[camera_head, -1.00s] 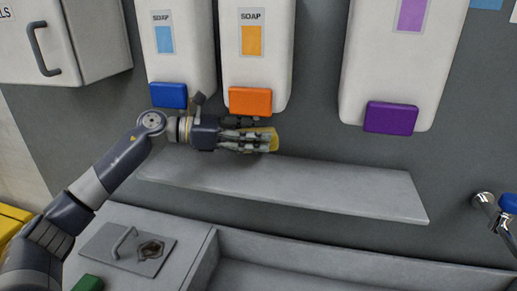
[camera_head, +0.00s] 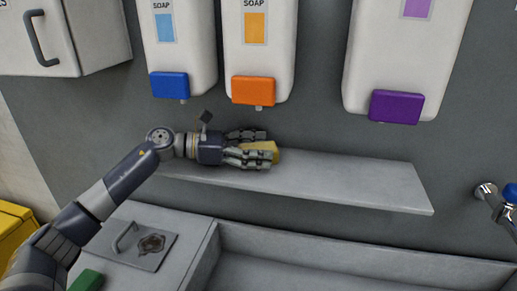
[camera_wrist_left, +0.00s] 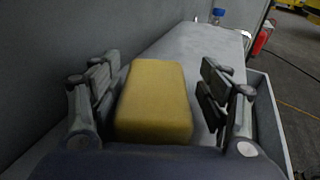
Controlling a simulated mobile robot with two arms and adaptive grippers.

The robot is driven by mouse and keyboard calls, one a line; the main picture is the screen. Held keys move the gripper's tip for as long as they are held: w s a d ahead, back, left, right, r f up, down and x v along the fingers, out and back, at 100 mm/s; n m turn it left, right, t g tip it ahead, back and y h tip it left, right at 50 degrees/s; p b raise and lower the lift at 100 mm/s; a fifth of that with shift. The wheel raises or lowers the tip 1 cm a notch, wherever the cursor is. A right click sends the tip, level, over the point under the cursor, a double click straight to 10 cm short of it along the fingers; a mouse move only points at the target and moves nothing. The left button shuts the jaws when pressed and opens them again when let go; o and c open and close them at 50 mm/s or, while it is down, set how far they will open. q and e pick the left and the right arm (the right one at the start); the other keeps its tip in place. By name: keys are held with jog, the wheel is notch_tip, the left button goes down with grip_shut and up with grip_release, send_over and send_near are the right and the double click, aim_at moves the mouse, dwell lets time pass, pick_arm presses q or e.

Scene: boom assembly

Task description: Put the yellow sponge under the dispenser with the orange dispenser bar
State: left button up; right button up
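The yellow sponge (camera_head: 262,150) is on the grey shelf (camera_head: 350,185), below the dispenser with the orange dispenser bar (camera_head: 253,91). My left gripper (camera_head: 262,147) is low over the shelf with its fingers either side of the sponge. In the left wrist view, the sponge (camera_wrist_left: 154,100) lies between the spread fingers (camera_wrist_left: 160,95), with a visible gap on the right side and a narrow one on the left. The sponge's near end is hidden by the gripper body. My right gripper is not in view.
Dispensers with a blue bar (camera_head: 169,85) and a purple bar (camera_head: 396,106) hang on either side. The shelf is clear to the right. A tap (camera_head: 492,200) is at the right, and a green block (camera_head: 86,281) lies at the lower left.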

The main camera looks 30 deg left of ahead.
pick_arm(q)
jog(key=shift+s+r, duration=0.1)
jog(key=shift+s, duration=0.05)
jog(key=shift+a, duration=0.25)
jog(key=b+v, duration=0.2)
jog(key=v, duration=0.1)
jog(key=b+v, duration=0.2)
jog(key=v, duration=0.1)
jog(key=b+v, duration=0.2)
jog(key=v, duration=0.2)
jog(key=shift+a+f, duration=0.1)
jog(key=shift+f, duration=0.15)
jog(key=shift+s+a+r, duration=0.35)
jog(key=shift+s+a, duration=0.1)
jog(key=shift+s, duration=0.05)
